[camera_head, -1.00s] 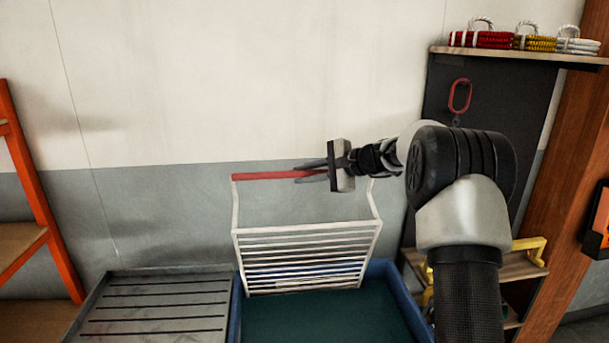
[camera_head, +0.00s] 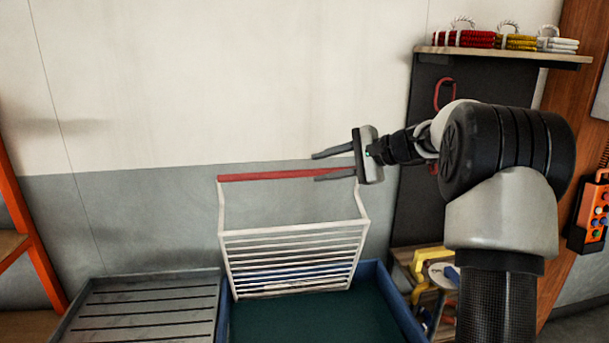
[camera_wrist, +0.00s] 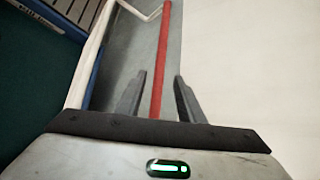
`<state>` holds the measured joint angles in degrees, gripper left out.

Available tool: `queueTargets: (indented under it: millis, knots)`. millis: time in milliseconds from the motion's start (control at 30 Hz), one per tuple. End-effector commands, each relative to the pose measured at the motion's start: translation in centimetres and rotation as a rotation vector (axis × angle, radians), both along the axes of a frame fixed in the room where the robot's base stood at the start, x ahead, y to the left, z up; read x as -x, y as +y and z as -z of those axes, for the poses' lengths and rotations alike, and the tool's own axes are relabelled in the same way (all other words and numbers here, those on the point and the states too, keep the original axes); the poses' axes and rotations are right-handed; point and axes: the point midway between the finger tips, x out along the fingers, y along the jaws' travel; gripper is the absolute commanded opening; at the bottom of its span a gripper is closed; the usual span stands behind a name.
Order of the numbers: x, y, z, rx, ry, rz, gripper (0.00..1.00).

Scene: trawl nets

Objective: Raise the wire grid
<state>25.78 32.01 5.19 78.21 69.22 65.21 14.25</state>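The white wire grid (camera_head: 295,262) stands tilted up at the back of a blue-rimmed tub (camera_head: 378,277), with its red handle bar (camera_head: 270,176) at the top against the wall. My gripper (camera_head: 314,167) is at the right end of the bar, its two fingers spread, one above the bar and one overlapping it in the head view. In the wrist view the red bar (camera_wrist: 162,50) runs between the open fingers of my gripper (camera_wrist: 158,78) and touches neither visibly. Whether the fingers reach past the bar in depth is hard to tell.
A grey slatted surface (camera_head: 150,313) adjoins the tub on the left. An orange rack (camera_head: 38,262) stands at far left. On the right are a shelf with coiled ropes (camera_head: 500,52), a dark panel with a red hook, and an orange control box (camera_head: 594,215).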

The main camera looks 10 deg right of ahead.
Motion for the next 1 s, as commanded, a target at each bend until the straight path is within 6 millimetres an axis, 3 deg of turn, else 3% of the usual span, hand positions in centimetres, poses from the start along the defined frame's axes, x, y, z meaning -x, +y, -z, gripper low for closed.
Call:
queueTargets:
  millis: [200, 367, 1000]
  knots:
    - [2.5, -3.2, -1.7, 0.002, 0.000, 0.002, 0.35]
    - [3.5, -4.3, -2.4, 0.000, 0.001, 0.001, 0.35]
    - [3.7, -4.6, -2.6, 0.001, 0.001, 0.001, 0.35]
